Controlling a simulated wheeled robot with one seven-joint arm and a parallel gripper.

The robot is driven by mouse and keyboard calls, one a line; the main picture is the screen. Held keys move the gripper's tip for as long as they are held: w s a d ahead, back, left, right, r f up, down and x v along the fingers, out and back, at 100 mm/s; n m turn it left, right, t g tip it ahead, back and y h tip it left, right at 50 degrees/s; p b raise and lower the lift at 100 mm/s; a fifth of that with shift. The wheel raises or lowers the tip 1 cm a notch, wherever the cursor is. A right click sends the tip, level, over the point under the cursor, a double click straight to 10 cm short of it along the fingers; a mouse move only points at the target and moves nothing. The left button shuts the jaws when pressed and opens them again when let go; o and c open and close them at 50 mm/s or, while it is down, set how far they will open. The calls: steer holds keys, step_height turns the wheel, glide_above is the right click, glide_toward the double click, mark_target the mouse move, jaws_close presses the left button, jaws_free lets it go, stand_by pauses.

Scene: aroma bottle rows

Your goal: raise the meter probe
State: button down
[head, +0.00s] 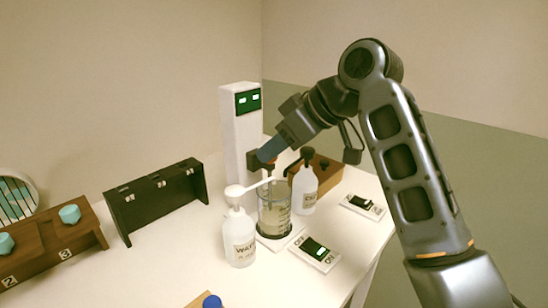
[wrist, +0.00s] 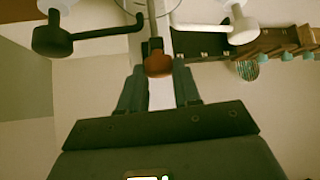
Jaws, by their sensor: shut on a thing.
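The meter is a white column (head: 241,135) with a green-lit display (head: 248,101) on the table. A dark carriage with a red-orange knob sits on its side; the knob (wrist: 159,64) shows between my fingers in the wrist view. My gripper (head: 267,156) is at this carriage, its fingers closed around the knob. A thin dark probe rod (wrist: 153,22) runs from the knob toward the glass beaker (head: 274,214). The beaker holds pale liquid and stands at the column's foot. In the head view my gripper hides most of the knob, and the probe's tip is not clear.
A white-pump bottle (head: 239,245) and a black-pump bottle (head: 305,190) flank the beaker, spouts toward it. A lit switch (head: 314,253) lies in front, another switch (head: 362,207) at right. A black rack (head: 157,197) and a numbered wooden rack (head: 50,247) stand left.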

step_height(320, 180, up, 8)
steer(key=p, duration=0.5)
steer(key=shift+r, duration=0.25)
steer(key=c, duration=1.1)
jaws_free()
steer(key=o, duration=0.3)
steer(key=shift+b+v, duration=0.6)
steer(key=shift+v, duration=3.2)
steer(key=shift+d, duration=0.2)
